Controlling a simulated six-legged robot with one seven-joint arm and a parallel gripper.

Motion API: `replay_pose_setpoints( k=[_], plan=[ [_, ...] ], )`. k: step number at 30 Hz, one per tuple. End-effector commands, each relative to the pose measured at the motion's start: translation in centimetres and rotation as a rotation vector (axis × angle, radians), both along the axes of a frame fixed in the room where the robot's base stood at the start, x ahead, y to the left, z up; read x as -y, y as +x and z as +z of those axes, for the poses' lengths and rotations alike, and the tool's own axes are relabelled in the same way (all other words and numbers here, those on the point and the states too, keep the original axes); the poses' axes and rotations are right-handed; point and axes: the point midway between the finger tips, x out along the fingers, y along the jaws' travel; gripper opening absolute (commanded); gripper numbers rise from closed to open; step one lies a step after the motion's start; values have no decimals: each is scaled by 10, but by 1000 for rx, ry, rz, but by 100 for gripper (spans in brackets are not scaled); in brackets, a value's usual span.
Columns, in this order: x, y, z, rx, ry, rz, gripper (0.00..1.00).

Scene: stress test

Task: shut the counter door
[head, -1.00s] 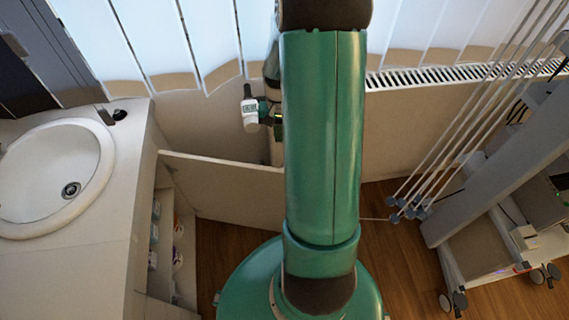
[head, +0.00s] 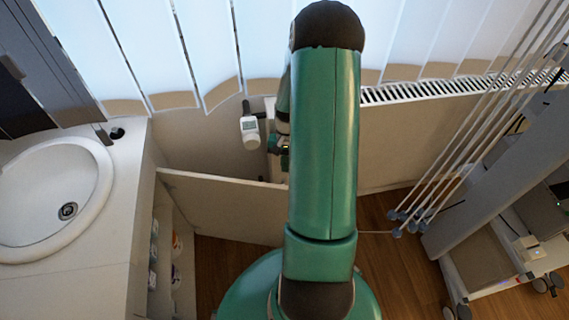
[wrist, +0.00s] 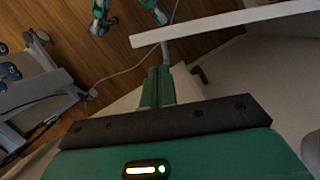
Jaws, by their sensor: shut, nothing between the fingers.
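The counter door (head: 220,203) is a pale flat panel standing open. It juts from the counter's shelf opening toward the right, and its far end is hidden behind my arm. In the wrist view its white edge (wrist: 235,22) crosses the upper right. My gripper (wrist: 159,72) is shut and empty, with its green fingertips close to the free end of that edge; I cannot tell whether they touch.
A white sink (head: 95,215) is set in the counter. Bottles stand on the shelves (head: 160,250). A radiator (head: 400,140) with a white valve (head: 250,130) lines the wall below the blinds. A wheeled grey stand (head: 470,190) is at the right. Wooden floor lies between.

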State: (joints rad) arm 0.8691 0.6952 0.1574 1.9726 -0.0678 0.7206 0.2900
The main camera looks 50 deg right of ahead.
Motion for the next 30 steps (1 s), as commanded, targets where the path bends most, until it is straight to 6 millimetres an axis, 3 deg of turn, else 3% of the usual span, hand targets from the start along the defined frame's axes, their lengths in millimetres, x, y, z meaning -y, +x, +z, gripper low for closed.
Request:
replay_pose_setpoints(
  k=[6, 12, 30],
  plan=[
    [-9, -8, -41, -2, 3, -1, 0],
    [-13, -11, -65, 0, 1, 1, 0],
    [-15, -9, -71, 1, 0, -1, 0]
  ],
)
